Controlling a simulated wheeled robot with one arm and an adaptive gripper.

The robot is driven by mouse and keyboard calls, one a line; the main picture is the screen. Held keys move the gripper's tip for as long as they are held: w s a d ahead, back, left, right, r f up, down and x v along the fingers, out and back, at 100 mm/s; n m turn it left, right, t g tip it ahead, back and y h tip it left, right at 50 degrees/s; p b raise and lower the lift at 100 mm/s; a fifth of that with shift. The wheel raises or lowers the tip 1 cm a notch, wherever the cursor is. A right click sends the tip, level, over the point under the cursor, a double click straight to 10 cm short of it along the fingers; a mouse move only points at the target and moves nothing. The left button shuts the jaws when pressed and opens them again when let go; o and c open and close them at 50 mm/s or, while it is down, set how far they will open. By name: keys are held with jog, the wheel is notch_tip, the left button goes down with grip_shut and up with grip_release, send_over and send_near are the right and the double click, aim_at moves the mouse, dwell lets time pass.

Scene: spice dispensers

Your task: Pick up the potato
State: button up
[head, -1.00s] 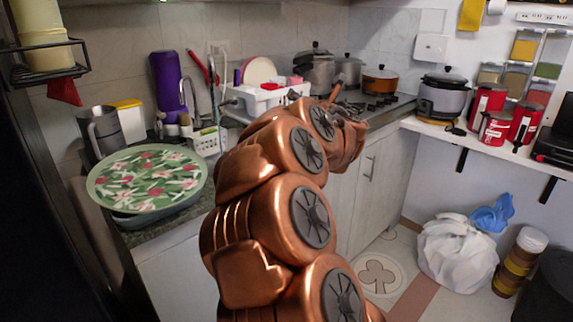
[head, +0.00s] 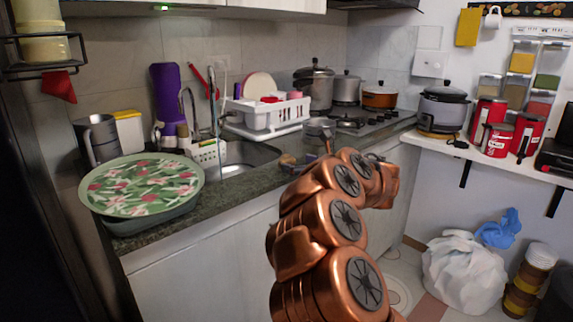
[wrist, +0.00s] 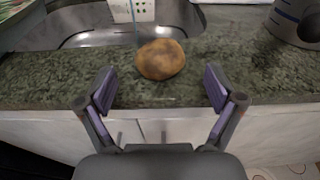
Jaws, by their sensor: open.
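The potato (wrist: 160,59) is round and brown and lies on the dark green stone counter (wrist: 50,85), just in front of the sink edge, in the wrist view. In the head view a small brown shape that looks like the potato (head: 287,160) shows on the counter beside my arm. My gripper (wrist: 160,88) is open, its two purple-padded fingers spread on either side. The potato is ahead of the fingertips, roughly centred between them, and not touched. In the head view my arm hides most of the gripper.
The metal sink (head: 245,155) lies just behind the potato. A white dish rack (head: 268,114) and a small pot (head: 319,127) stand beyond it. A floral tray (head: 142,186) covers the counter's left end. Bare counter lies between tray and potato.

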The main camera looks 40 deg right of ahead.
aim_at(291, 162)
jog(key=w, duration=0.4)
jog(key=shift+a+f, duration=0.1)
jog(key=shift+f, duration=0.2)
jog(key=shift+w+f, duration=0.15)
jog(key=shift+w, duration=0.3)
jog(key=c, duration=1.3)
jog(key=shift+o, duration=0.2)
